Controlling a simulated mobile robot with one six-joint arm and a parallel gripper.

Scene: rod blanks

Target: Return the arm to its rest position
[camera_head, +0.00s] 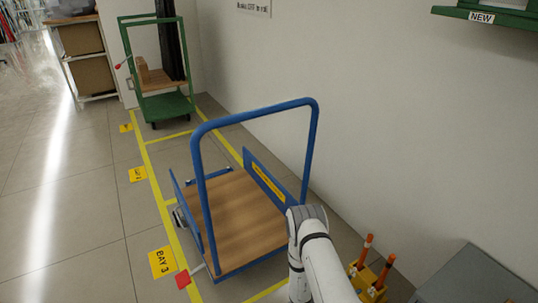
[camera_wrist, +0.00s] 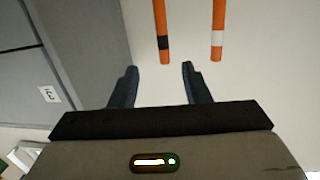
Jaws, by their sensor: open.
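My gripper (camera_wrist: 158,88) shows in the wrist view with its two dark fingers apart and nothing between them. Beyond the fingertips are two orange rods, one with a black band (camera_wrist: 162,30) and one with a white band (camera_wrist: 217,32). In the head view my white arm rises at the bottom centre, and my gripper cannot be made out there. Two orange-topped rods (camera_head: 367,246) stand in a yellow holder (camera_head: 371,284) to the right of the arm.
A blue cart (camera_head: 232,222) with a bare wooden deck stands left of my arm in a yellow-lined bay. A green cart (camera_head: 165,106) is farther back. A grey cabinet (camera_head: 470,278) is at the lower right. The white wall (camera_head: 400,130) runs behind. Open floor (camera_head: 90,200) lies left.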

